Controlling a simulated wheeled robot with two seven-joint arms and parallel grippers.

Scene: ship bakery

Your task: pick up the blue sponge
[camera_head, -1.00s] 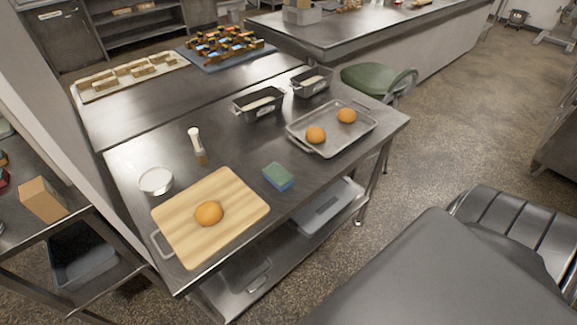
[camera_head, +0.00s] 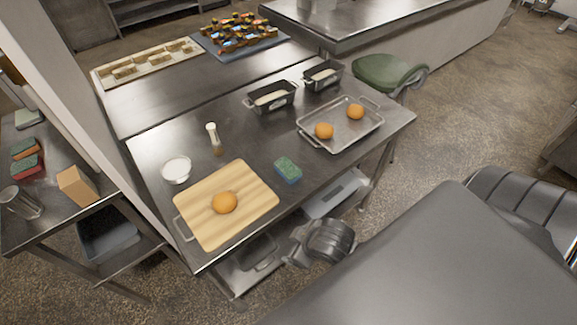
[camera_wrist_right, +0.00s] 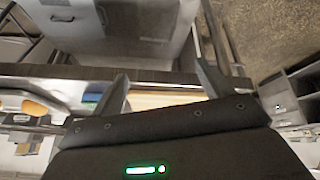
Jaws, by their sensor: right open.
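The blue sponge (camera_head: 288,171), with a green top and blue lower part, lies on the steel table (camera_head: 150,150) near its front edge, between the cutting board and the metal tray. My right gripper (camera_head: 294,252) is below it in the head view, in front of the table edge and apart from the sponge. In the right wrist view my right gripper (camera_wrist_right: 162,82) has its two fingers spread, with nothing held between them. A blue patch (camera_wrist_right: 92,97) beside the left finger there looks like the sponge, partly hidden. My left gripper is out of view.
A cutting board (camera_head: 192,220) with an orange bun (camera_head: 224,202) lies left of the sponge. A metal tray (camera_head: 345,138) with two buns lies right of it. A white bowl (camera_head: 176,170), a brush (camera_head: 213,137) and two loaf tins stand behind. Other sponges (camera_head: 27,165) lie on the left side table.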

